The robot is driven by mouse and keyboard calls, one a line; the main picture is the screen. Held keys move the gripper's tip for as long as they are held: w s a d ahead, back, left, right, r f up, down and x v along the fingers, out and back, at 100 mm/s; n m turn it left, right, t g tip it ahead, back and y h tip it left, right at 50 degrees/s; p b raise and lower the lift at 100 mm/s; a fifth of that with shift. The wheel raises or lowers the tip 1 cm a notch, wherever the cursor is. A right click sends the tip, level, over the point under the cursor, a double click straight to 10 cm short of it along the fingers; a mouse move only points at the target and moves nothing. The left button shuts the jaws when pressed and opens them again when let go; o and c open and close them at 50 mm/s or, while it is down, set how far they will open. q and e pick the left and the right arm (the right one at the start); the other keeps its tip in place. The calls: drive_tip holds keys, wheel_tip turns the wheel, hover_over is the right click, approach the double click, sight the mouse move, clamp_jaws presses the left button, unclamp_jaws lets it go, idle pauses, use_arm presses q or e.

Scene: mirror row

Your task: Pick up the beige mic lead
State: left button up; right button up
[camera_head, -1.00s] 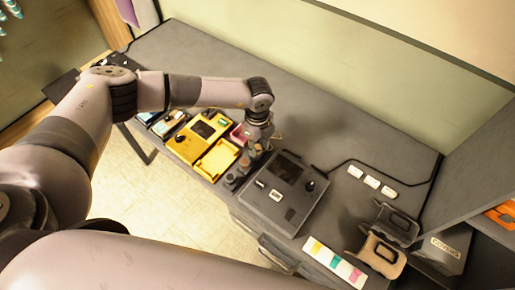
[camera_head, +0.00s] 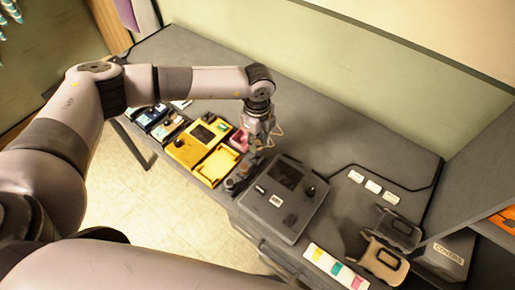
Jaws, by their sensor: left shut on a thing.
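My left gripper (camera_head: 257,138) reaches in from the left and points down over the middle of the desk, between the yellow device and the dark grey device. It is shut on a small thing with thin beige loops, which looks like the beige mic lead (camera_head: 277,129). The fingers hide part of the lead. I cannot tell clearly how far it is above the desk. My right gripper is not in view.
The yellow device (camera_head: 186,153) and a pink tray (camera_head: 238,140) stand left of the gripper. The dark grey device (camera_head: 268,210) stands to its right. Dark and beige cases (camera_head: 383,263) lie at right. The back of the grey desk (camera_head: 330,125) is clear.

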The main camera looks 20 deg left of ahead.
sight(258, 142)
use_arm(q)
wheel_tip(258, 142, up, 15)
drive_tip(key=b, duration=0.3)
drive_tip(key=shift+r, duration=0.15)
wheel_tip(258, 142, down, 12)
drive_tip(key=b, duration=1)
drive_tip(key=shift+f+b, duration=2.1)
drive_tip(key=shift+f, duration=0.75)
drive_tip(key=shift+f+b, duration=0.25)
drive_tip(key=shift+b, duration=0.05)
drive_tip(key=shift+f+b, duration=0.55)
drive_tip(key=shift+f, duration=0.4)
